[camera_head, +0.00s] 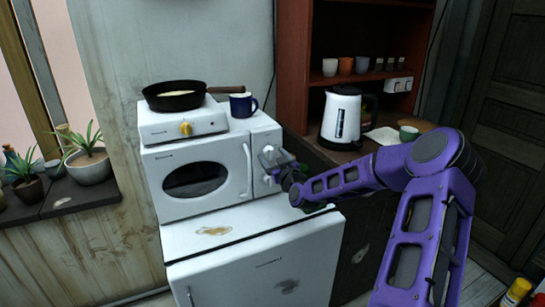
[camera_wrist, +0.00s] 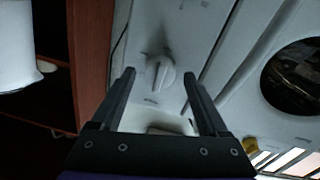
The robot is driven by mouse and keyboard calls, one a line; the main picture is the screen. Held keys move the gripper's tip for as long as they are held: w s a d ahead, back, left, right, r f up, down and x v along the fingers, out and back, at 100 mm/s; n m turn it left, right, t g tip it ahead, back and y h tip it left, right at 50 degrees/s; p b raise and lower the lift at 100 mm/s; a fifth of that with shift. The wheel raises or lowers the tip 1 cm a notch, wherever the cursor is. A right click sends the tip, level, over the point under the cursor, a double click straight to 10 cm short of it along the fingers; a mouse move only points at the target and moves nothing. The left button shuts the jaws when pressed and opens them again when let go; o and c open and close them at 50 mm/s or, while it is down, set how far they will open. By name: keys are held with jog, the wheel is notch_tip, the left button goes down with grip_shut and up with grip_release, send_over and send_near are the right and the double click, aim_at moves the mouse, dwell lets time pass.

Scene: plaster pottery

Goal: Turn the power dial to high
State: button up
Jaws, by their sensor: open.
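The white microwave (camera_head: 205,178) stands on a white cabinet or fridge, with its control panel on the right of its door. In the wrist view a round white dial (camera_wrist: 160,74) with a raised grip bar sits on the pale panel. The bar runs roughly up and down in that picture. Small markings near the dial are too blurred to read. My gripper (camera_head: 276,163) is in front of the control panel. In the wrist view its two dark fingers (camera_wrist: 158,82) are apart, one on each side of the dial, with visible gaps. Contact with the panel cannot be told.
A hot plate with a yellow knob (camera_head: 186,128) sits on the microwave, bearing a black pan (camera_head: 175,97). A blue mug (camera_head: 241,105) stands beside it. A white kettle (camera_head: 341,118) stands on the wooden counter to the right. The microwave door handle (camera_head: 247,170) is left of my gripper.

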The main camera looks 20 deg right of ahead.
grip_shut()
dwell(0.3)
